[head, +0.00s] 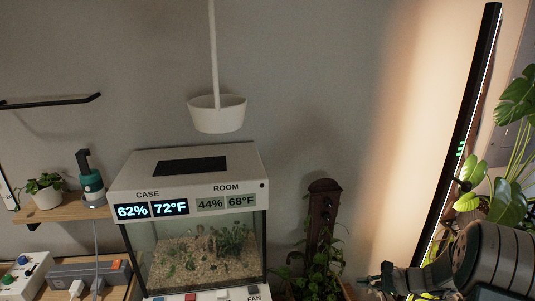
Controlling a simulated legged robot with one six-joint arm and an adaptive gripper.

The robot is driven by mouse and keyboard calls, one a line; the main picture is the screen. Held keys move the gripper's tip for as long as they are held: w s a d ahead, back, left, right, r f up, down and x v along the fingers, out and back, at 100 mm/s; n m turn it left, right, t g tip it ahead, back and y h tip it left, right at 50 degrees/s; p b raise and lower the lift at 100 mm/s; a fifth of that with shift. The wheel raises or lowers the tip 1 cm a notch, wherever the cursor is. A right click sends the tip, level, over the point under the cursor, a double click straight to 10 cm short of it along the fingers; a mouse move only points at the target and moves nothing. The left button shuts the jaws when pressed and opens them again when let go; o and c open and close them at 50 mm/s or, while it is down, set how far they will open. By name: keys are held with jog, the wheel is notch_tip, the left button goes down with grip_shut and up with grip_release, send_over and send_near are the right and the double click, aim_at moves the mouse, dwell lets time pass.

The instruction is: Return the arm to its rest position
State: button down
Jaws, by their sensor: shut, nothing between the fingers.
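My arm reaches in from the lower right corner. My gripper (370,281) is at its left end, low in the picture and pointing left. It is shut and empty. It is in front of the leafy plant on the dark post (322,210), and a clear gap separates it from the glass case (185,170) to its left. Part of my arm is cut off by the right and bottom edges.
A white pot (218,115) hangs above the case. A wooden shelf (62,212) at left holds a potted plant (45,188) and a teal device (91,184). A tall black light bar (468,130) and a big-leafed plant (508,205) stand near my arm.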

jog(key=s+a+r+n+g+h, duration=0.4)
jog(key=s+a+r+n, duration=0.6)
jog(key=r, duration=0.4)
jog(key=s+r+n+t+h, duration=0.2)
jog(key=s+r+n+h, duration=0.1)
jog(key=s, duration=0.5)
jog(key=s+a+r+n+t+h, duration=0.1)
jog(key=s+r+n+t+h, duration=0.1)
jog(key=s, duration=0.6)
notch_tip(320, 180, up, 2)
jog(key=n+h, duration=0.1)
jog(key=n, duration=0.2)
jog(key=shift+s+a+h, duration=0.25)
jog(key=shift+s+h, duration=0.05)
jog(key=shift+h, duration=0.1)
